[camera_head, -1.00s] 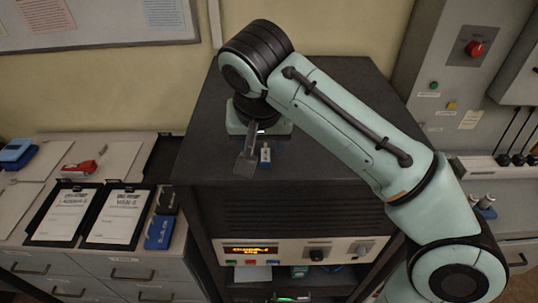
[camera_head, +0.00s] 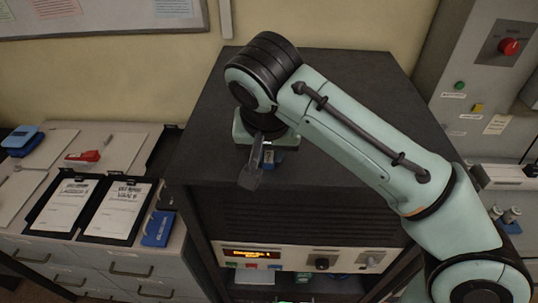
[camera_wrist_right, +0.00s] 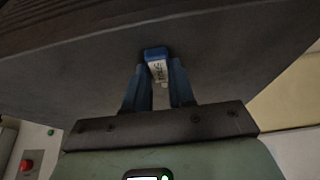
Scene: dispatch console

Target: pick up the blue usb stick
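The blue usb stick (camera_head: 267,158) sits on the dark cabinet top near its front edge, partly hidden by my right gripper (camera_head: 254,166). In the right wrist view the usb stick (camera_wrist_right: 156,60) shows a blue end and a pale label with dark marks. It lies between the two fingertips of my right gripper (camera_wrist_right: 158,82), close to both. I cannot tell whether the fingers press on it. My left gripper is in neither view.
The cabinet top (camera_head: 350,110) is otherwise clear. Clipboards with white sheets (camera_head: 117,208), a blue box (camera_head: 158,228) and a red-and-white object (camera_head: 82,158) lie on the left counter. A panel with a red knob (camera_head: 509,46) stands at the right.

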